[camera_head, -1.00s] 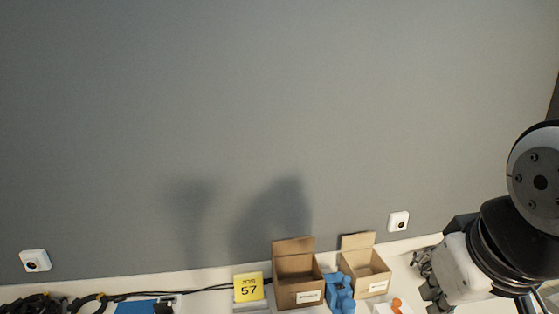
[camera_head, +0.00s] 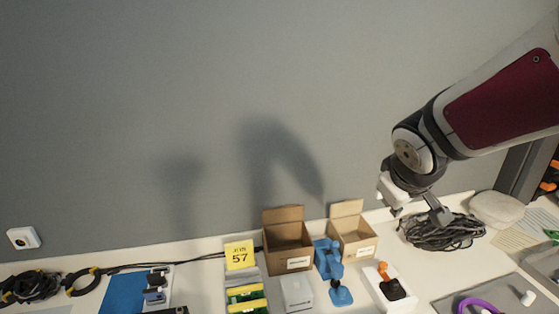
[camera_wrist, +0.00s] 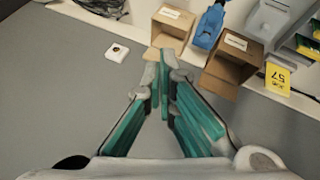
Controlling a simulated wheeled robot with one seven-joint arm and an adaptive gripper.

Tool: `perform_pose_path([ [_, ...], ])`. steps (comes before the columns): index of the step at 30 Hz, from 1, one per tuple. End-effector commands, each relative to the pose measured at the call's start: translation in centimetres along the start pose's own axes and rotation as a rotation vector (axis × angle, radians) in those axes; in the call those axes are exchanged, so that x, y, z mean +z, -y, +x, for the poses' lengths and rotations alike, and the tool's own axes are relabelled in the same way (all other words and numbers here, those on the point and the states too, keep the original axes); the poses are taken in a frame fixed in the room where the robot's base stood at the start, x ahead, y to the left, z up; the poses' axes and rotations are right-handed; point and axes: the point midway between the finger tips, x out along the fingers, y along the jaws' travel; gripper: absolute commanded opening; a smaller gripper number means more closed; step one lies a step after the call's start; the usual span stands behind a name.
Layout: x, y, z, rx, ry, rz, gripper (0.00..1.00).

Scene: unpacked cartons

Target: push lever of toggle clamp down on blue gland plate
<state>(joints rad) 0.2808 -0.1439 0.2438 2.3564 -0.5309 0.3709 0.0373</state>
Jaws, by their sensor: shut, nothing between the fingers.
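A flat blue plate (camera_head: 122,293) lies at the lower left of the head view. A small grey, white and blue fitting (camera_head: 155,287) stands at its right edge; it may be the toggle clamp, but its lever is too small to make out. My gripper (camera_head: 440,214) hangs above the right part of the table, far right of the plate, near coiled cable. In the wrist view my gripper (camera_wrist: 163,62) has its teal-padded fingers together at the tips with nothing between them. The plate is not in the wrist view.
Two open cartons (camera_head: 288,257) (camera_head: 352,246) stand against the wall. A blue stand (camera_head: 334,272), a white box (camera_head: 296,293) and a black device with an orange top (camera_head: 390,287) are in front. A yellow sign (camera_head: 239,255) and coiled cables (camera_head: 442,231) flank them.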

Motion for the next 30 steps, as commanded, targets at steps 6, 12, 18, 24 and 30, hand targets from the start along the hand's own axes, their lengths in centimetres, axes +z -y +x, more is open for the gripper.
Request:
perform_pose_path([
  [6,-3.0,1.2,7.1,-0.076,-0.079,-0.140,0.00],
  [12,-5.2,3.9,12.9,-0.195,-0.190,-0.233,0.00],
  [18,-6.7,7.0,16.8,-0.324,-0.313,-0.282,0.00],
  [24,-7.3,8.8,18.3,-0.396,-0.388,-0.295,0.00],
  [30,-7.8,9.6,19.4,-0.408,-0.402,-0.299,0.00],
])
